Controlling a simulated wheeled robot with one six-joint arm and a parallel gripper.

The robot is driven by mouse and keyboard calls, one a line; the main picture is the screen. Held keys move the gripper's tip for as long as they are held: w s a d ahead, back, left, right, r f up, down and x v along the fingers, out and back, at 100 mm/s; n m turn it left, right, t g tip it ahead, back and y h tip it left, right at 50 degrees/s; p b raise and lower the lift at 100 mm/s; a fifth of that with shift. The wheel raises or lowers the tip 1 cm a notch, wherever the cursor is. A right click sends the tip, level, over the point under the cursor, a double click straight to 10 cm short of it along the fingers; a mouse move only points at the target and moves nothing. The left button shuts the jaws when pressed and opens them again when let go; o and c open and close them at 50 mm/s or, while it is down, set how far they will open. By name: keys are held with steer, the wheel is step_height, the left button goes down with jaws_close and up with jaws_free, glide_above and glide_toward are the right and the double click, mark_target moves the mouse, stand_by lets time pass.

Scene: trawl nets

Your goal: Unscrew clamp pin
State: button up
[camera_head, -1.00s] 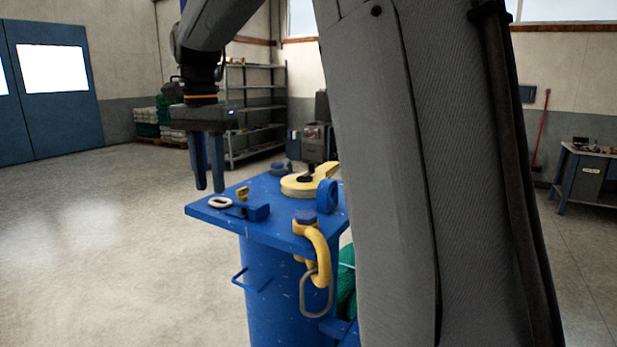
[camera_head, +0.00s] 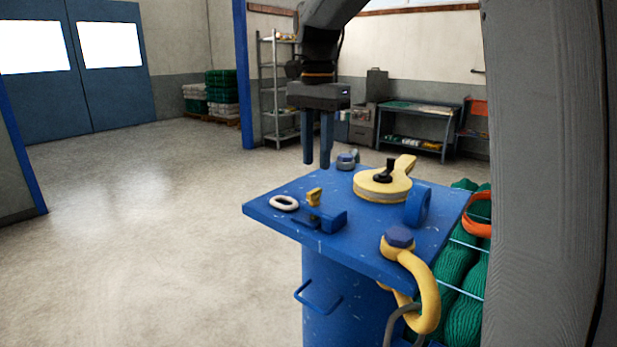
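The blue stand top (camera_head: 345,190) carries the parts. A small blue clamp block (camera_head: 333,218) with a yellow upright piece (camera_head: 314,196) sits near its front left. A yellow disc with an arm (camera_head: 372,187) and a black knob (camera_head: 386,172) lies toward the back right. A yellow shackle (camera_head: 420,285) with a blue pin head (camera_head: 399,236) hangs at the front right corner. I cannot tell for sure which is the clamp pin. My gripper (camera_head: 317,165) points down above the stand's back left edge, its two fingers apart and nothing between them.
A pale ring (camera_head: 285,203) lies on the left of the top, and a blue upright loop (camera_head: 417,206) stands on the right. Green netting (camera_head: 464,260) and an orange loop (camera_head: 478,213) are beside the stand. Open floor (camera_head: 150,230) lies to the left.

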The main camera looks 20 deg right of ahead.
mark_target(315, 190)
steer(key=shift+s+a+f+p, duration=0.1)
steer(key=shift+f+p, duration=0.55)
steer(key=shift+f, duration=1.1)
steer(key=shift+s+a+f+p, duration=0.1)
steer(key=shift+f+p, duration=0.5)
steer(key=shift+f, duration=1.15)
steer(key=shift+w, duration=0.1)
jaws_close()
